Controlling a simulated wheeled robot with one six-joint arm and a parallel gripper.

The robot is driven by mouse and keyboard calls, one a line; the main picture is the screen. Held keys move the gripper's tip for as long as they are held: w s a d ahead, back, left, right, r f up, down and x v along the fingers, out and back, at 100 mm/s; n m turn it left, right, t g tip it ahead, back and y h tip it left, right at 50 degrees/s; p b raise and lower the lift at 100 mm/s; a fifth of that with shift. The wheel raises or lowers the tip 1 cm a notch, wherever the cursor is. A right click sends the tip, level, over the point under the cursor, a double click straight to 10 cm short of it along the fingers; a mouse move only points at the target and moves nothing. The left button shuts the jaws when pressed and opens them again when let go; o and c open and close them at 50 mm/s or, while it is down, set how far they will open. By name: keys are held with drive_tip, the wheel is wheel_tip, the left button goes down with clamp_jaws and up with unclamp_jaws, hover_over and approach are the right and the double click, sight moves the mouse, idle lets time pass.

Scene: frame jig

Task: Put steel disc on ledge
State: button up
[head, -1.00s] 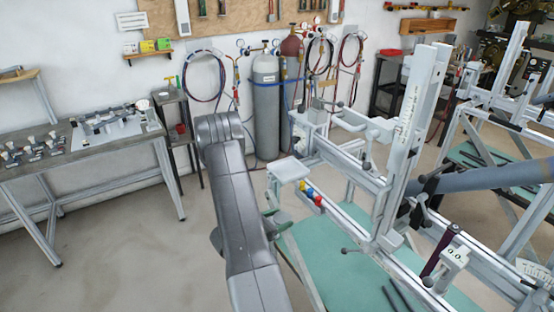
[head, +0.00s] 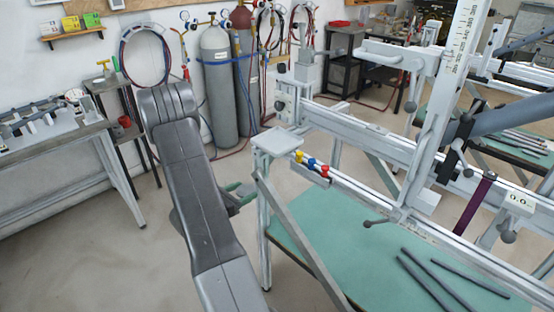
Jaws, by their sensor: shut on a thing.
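My gripper (head: 240,195) shows only in part, as a green and dark end sticking out to the right from behind my grey arm. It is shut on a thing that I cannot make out. I cannot pick out the steel disc in the head view. A small flat light-grey plate (head: 275,142) at the left end of the frame jig looks like the ledge. Its top looks bare, and it lies above and to the right of my gripper in the picture, apart from it.
The jig's rail (head: 400,150) and upright post (head: 452,80) fill the right side. Red, blue and yellow knobs (head: 312,163) sit beside the plate. A green lower shelf (head: 330,245) holds dark rods. Gas cylinders (head: 218,85) stand behind; a workbench (head: 50,140) is at left. Floor between is clear.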

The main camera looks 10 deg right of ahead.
wheel_tip(320, 180, down, 3)
drive_tip(key=b, duration=0.3)
wheel_tip(320, 180, up, 26)
drive_tip(key=b, duration=0.2)
hover_over(242, 190)
drive_tip(key=shift+s+a+r, duration=0.1)
drive_tip(key=shift+s, duration=0.1)
drive_tip(key=shift+w, duration=0.1)
